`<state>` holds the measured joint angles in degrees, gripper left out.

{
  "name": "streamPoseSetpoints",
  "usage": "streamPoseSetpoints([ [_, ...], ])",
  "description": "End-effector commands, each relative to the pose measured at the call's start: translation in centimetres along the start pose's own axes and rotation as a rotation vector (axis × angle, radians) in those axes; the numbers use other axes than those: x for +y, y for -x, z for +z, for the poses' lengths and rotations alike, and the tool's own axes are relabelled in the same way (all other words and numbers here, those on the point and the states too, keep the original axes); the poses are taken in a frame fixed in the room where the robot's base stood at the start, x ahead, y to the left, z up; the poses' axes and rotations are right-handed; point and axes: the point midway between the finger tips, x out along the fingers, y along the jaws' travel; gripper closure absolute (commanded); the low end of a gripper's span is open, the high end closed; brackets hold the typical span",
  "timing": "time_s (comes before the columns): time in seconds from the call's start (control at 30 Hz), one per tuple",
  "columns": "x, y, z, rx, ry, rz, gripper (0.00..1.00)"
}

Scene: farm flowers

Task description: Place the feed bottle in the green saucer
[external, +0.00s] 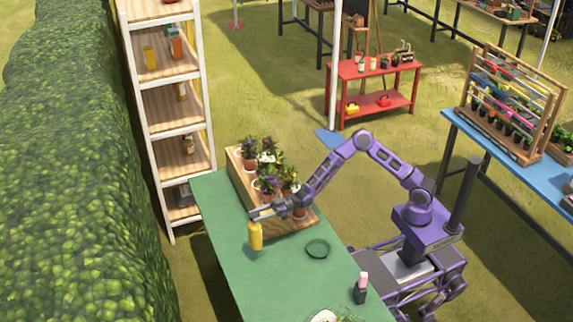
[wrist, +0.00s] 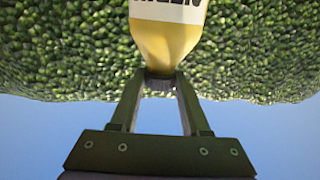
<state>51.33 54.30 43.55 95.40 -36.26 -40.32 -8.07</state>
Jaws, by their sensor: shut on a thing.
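A yellow bottle (external: 256,236) is upright at the left part of the green table in the external view. My gripper (external: 256,213) is shut on its top end. In the wrist view the yellow bottle (wrist: 167,40) has a pale label with partly cut-off dark letters, and its narrow end sits between the fingertips of my gripper (wrist: 160,83). I cannot tell for sure whether the bottle's base touches the table. The green saucer (external: 318,249) lies on the table to the right of the bottle and looks empty.
A wooden planter box (external: 243,187) with several potted flowers stands behind the bottle and saucer. A dark bottle with a pink top (external: 361,288) stands at the table's right edge. A white item (external: 324,317) shows at the bottom. The green table (external: 262,285) is clear around the saucer.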

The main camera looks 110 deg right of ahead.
Motion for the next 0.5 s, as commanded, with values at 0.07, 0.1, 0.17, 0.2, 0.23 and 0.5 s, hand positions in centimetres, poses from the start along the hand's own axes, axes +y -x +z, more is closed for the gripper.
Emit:
streamPoseSetpoints([
  [0.07, 0.2, 2.3, -0.6, 0.002, 0.004, -0.038, 1.0],
  [0.1, 0.2, 3.4, -0.6, 0.0, 0.004, -0.061, 1.0],
  [0.17, 0.0, 5.3, -0.6, 0.0, 0.003, -0.1, 1.0],
  [0.2, -0.3, 6.7, -0.5, -0.001, 0.003, -0.129, 1.0],
  [0.23, -0.4, 7.8, -0.5, -0.001, 0.002, -0.15, 1.0],
  [0.5, -3.2, 17.9, 0.1, -0.001, -0.003, -0.36, 1.0],
])
